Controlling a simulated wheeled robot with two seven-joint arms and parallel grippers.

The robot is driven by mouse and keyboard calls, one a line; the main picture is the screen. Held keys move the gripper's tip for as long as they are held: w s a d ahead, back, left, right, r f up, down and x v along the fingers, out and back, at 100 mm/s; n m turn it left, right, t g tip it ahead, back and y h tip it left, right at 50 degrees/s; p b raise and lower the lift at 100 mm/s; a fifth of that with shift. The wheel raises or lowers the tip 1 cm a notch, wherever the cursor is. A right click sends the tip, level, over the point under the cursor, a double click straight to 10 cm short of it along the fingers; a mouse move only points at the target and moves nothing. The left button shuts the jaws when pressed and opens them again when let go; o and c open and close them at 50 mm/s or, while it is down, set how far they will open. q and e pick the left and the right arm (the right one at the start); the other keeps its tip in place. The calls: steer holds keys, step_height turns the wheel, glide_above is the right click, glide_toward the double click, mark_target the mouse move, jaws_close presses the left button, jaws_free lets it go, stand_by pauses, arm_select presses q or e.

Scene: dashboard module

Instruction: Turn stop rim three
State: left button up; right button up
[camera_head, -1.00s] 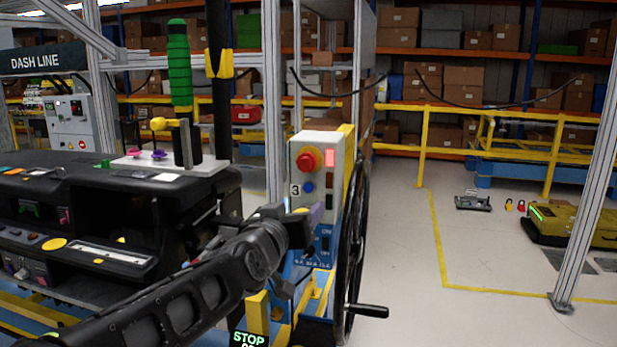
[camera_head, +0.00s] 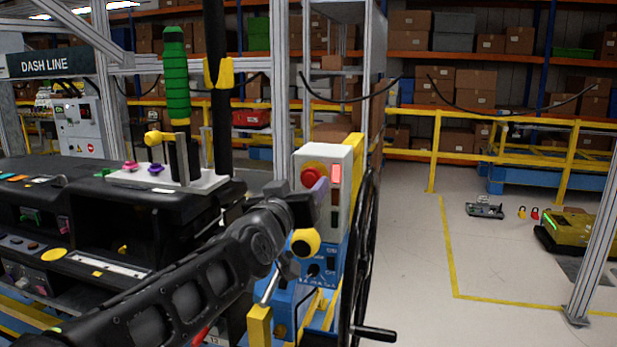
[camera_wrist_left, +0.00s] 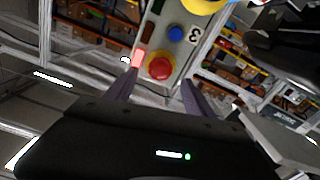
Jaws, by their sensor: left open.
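The grey-white control box (camera_head: 343,160) stands right of the dashboard module. It carries a red stop button (camera_head: 311,177) with a yellow rim (camera_head: 316,164), partly hidden by my gripper. In the left wrist view, the red button (camera_wrist_left: 160,68) lies just beyond and between the fingertips. A blue button (camera_wrist_left: 176,33) and a label "3" (camera_wrist_left: 193,35) sit beside it. My left gripper (camera_head: 317,190) is open at the front of the box, its purple fingers (camera_wrist_left: 158,86) spread. Whether they touch the rim I cannot tell. My right gripper is out of view.
A lit red lamp (camera_head: 336,174) is beside the button. A yellow-black knob (camera_head: 306,242) is below my gripper. A large black handwheel (camera_head: 364,260) stands right of the box. The dashboard module (camera_head: 120,210) fills the left. Floor at right (camera_head: 415,250) is mostly clear.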

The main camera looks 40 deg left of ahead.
mark_target(309, 180)
arm_select(q)
steer(key=p+x, duration=0.1)
steer(key=x, duration=0.4)
steer(key=shift+c, duration=0.2)
jaws_close()
stand_by(0.5)
